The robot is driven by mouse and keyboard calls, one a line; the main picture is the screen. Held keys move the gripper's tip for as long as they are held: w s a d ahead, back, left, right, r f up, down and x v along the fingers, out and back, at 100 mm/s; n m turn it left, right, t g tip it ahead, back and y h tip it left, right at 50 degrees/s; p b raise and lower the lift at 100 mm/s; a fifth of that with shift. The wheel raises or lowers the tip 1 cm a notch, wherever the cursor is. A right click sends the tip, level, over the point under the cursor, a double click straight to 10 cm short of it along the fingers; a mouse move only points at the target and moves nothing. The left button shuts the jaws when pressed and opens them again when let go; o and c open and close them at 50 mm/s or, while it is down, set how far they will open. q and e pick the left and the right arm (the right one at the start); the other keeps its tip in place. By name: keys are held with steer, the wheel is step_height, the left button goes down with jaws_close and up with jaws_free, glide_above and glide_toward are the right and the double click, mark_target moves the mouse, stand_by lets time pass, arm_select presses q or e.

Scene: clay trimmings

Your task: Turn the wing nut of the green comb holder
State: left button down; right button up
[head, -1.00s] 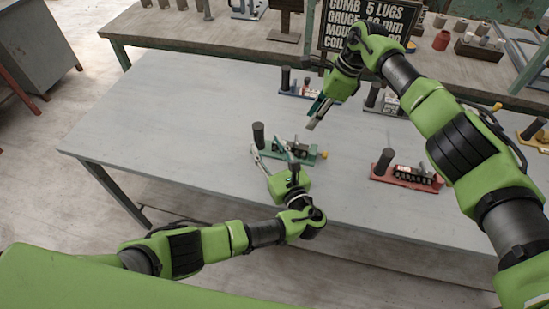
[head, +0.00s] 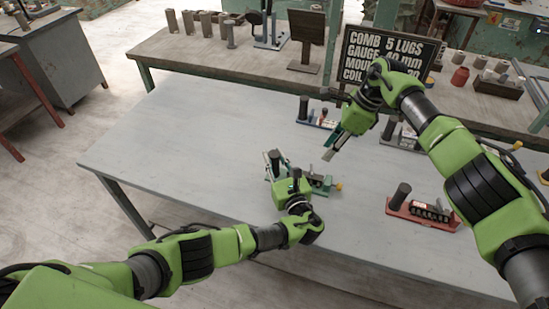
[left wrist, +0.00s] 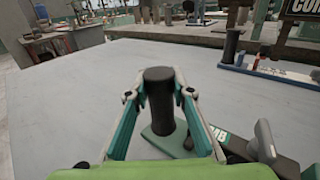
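The green comb holder (head: 321,186) lies on the grey table, partly hidden behind my left gripper. Its upright black post (left wrist: 159,100) stands on a green base plate (left wrist: 165,143) in the left wrist view. A small yellow piece (head: 338,186), perhaps the wing nut, shows at the holder's right end. My left gripper (left wrist: 160,96) is open, with one finger on each side of the post; I cannot tell whether either touches it. My right gripper (head: 330,154) hangs above the table behind the holder, pointing down-left; its opening is unclear.
A red holder (head: 422,213) stands to the right and a blue one (head: 315,121) behind, each with a black post. A dark lettered sign (head: 385,52) stands at the back. The grey table (head: 180,130) is clear on the left.

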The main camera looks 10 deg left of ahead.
steer(key=shift+a, duration=0.1)
steer(key=shift+c, duration=0.7)
steer(key=w+a+r+m+t+y, duration=0.2)
steer(key=w+a+r+m+y, duration=0.15)
steer(key=a+r, duration=0.4)
steer(key=w+a+r+m+t+y, duration=0.25)
steer(key=a+r+m+y, duration=0.2)
steer(key=a+r, duration=0.35)
steer(key=w+d+r+m+t, duration=0.1)
steer(key=w+r+m+t, duration=0.4)
steer(key=m, duration=0.5)
steer(key=w+d+r+m+t, duration=0.2)
steer(key=w+r+m+t, duration=0.1)
steer(key=r+m+t, duration=0.55)
steer(key=w+d+f+m+g+h, duration=0.1)
steer(key=d+f+m+h, duration=0.4)
steer(key=m, duration=0.6)
steer(key=m+g+h, duration=0.6)
steer(key=m+g, duration=0.6)
steer(key=m, duration=0.2)
glide_toward(312, 168)
steer(key=x, duration=0.8)
steer(key=shift+w+f, duration=0.15)
steer(key=shift+f, duration=0.1)
